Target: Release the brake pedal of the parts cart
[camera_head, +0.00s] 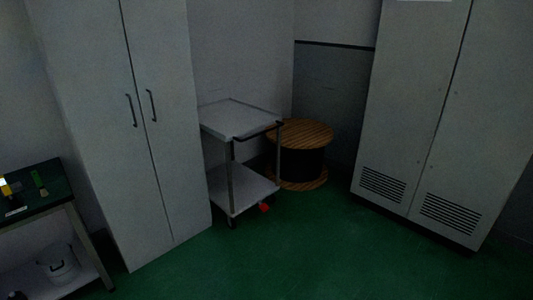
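The parts cart (240,122) is a grey two-shelf trolley with a dark push handle (258,131) on its near right side. It stands in the corner between the cabinet and a cable reel. A small red pedal (264,208) shows low at the cart's front right, by a wheel, just above the floor. It is too small to tell whether it is pressed or raised. Neither of my grippers is in view.
A tall two-door cabinet (165,170) stands left of the cart. A wooden cable reel (318,133) is behind it at right. A vented cabinet (410,120) stands far right. A workbench (48,212) with a white bucket (58,262) below is at left. The green floor (320,250) ahead is clear.

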